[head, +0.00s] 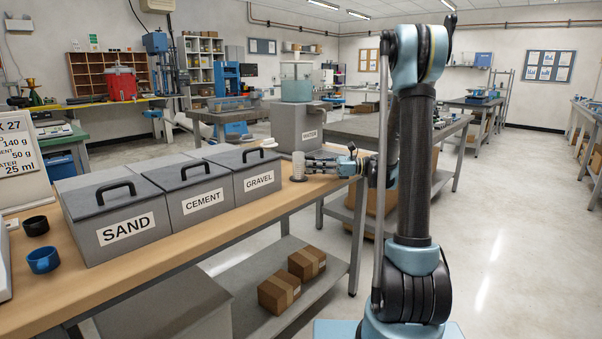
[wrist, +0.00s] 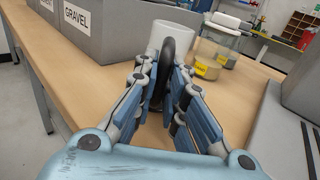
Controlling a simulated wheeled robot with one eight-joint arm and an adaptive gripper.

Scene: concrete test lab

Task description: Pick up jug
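The jug (wrist: 172,36) is a pale, upright cylinder with a dark loop handle (wrist: 168,68) facing my gripper in the wrist view. In the head view the jug (head: 298,166) looks small and grey, standing on the wooden bench just right of the gravel bin. My gripper (wrist: 164,72) is at the handle, with one finger on each side of it. The fingers look parted, with no clear grip on the handle. The head view shows my gripper (head: 312,164) low over the bench, level with the jug. The lower part of the jug is hidden behind the handle and fingers.
The gravel bin (head: 257,175) stands close to the jug's left. A grey water tank (head: 299,125) stands behind. The bench surface (wrist: 100,80) before the jug is clear.

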